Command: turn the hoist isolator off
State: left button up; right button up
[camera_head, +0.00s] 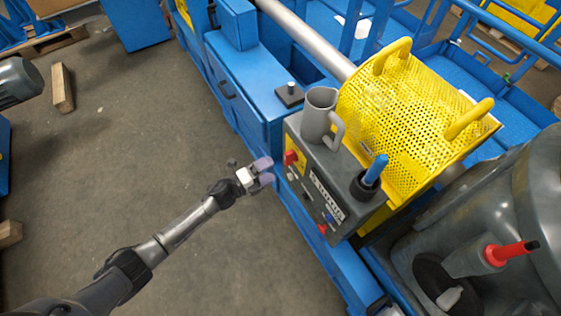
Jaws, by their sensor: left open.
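A grey control box (318,166) stands on the blue machine frame. Its front panel carries a red switch on a yellow plate (291,158) at the upper left, and a small red control (322,229) low on the right. I cannot read the labels, so I cannot tell for certain which one is the hoist isolator; the red switch on yellow looks most like an isolator. My left gripper (268,171) is open and empty, just left of the panel, close to the red switch and apparently apart from it. The switch's exact setting is too small to tell. My right gripper is out of view.
A grey mug (319,115) and a black cup with a blue-handled item (374,169) stand on the box. A yellow perforated guard (405,115) is behind. A small black block (289,96) sits on the blue frame. Open floor (130,150) lies left.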

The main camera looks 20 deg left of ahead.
pick_arm(q)
jog(key=v, duration=0.5)
jog(key=shift+s+a, duration=0.2)
jog(key=shift+s, duration=0.05)
dwell(0.4)
